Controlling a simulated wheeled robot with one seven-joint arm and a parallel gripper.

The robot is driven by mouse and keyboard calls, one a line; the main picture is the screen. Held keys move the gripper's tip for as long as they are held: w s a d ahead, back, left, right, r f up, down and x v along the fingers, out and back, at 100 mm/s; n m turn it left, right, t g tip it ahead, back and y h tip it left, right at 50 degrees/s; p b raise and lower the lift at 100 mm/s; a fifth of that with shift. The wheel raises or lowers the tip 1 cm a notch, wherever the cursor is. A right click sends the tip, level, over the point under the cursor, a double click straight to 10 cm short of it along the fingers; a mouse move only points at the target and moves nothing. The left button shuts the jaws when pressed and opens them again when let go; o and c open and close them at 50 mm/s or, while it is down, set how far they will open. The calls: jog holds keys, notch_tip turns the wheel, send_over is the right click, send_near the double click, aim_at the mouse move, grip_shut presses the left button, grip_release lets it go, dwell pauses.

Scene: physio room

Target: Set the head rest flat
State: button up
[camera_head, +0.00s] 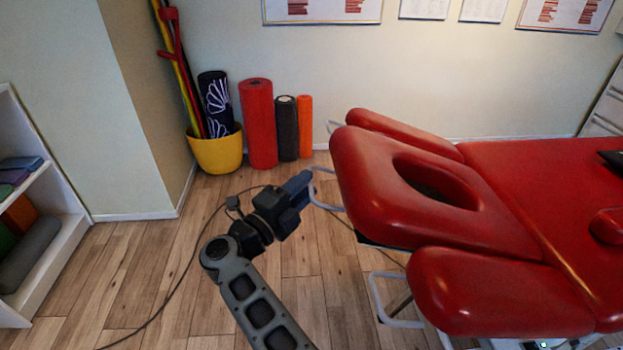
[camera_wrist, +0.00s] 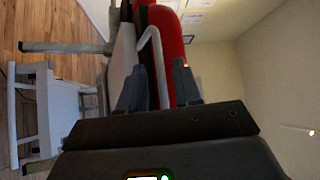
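The head rest (camera_head: 375,185) is a red padded cushion with an oval face hole, at the left end of the red treatment table (camera_head: 515,185). It looks sloped, its outer end higher; I cannot tell the exact angle. A pale metal loop handle (camera_head: 326,207) sticks out from its outer end. My gripper (camera_head: 308,177) is at this handle, left of the cushion. In the wrist view the bar of the handle (camera_wrist: 146,36) runs between the two separated fingers of my gripper (camera_wrist: 160,88), with the red cushion (camera_wrist: 176,58) behind. Contact with the bar is not clear.
Red arm pads (camera_head: 490,292) flank the head rest, and another pale loop (camera_head: 376,300) hangs below the near one. Foam rollers (camera_head: 258,125) and a yellow pot (camera_head: 217,152) stand by the wall. A white shelf (camera_head: 60,245) is at left. The floor between is mostly clear, crossed by a cable.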

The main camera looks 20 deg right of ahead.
jog(key=shift+x, duration=1.15)
grip_shut()
